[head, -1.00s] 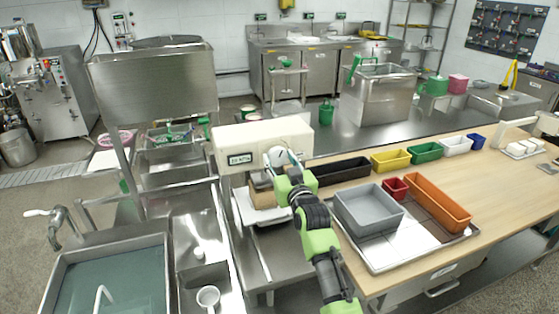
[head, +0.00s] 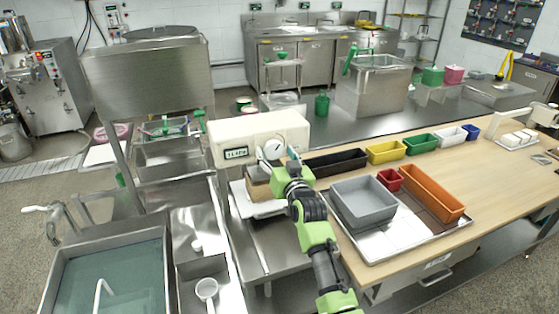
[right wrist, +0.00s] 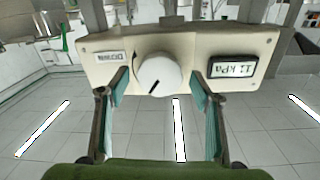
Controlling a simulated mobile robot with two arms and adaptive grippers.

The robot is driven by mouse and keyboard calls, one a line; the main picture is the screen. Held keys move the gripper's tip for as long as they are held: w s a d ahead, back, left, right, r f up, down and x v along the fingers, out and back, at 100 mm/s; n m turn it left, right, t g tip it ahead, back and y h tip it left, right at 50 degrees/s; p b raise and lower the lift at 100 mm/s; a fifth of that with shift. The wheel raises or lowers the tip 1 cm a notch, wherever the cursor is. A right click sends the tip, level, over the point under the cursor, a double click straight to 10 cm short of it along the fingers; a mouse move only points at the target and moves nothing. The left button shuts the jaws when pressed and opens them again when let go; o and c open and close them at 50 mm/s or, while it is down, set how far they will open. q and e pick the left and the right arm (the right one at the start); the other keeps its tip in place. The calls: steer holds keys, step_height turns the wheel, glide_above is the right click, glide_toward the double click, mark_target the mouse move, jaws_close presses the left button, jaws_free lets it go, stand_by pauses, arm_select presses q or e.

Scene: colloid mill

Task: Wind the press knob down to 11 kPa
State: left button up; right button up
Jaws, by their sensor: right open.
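The cream press box (head: 258,136) stands at the bench's left end. Its white round knob (right wrist: 158,74) faces the right wrist camera, with a dark mark near its lower edge. The knob also shows in the head view (head: 272,149). The display (right wrist: 233,67) reads 11 kPa in the right wrist view. A small label plate (right wrist: 114,57) sits on the knob's other side. My right gripper (right wrist: 158,92) is open, with one finger on each side of the knob and gaps visible. It covers part of the press front in the head view (head: 284,162). My left gripper is not in view.
A grey bin (head: 364,201), a red bin (head: 390,179) and an orange bin (head: 433,192) stand on the tray beside my right arm. A dark bin (head: 335,162) is just right of the press. A sink (head: 110,280) with water is at lower left.

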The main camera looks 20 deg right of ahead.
steer(key=s, duration=1.2)
steer(key=shift+w+a, duration=0.1)
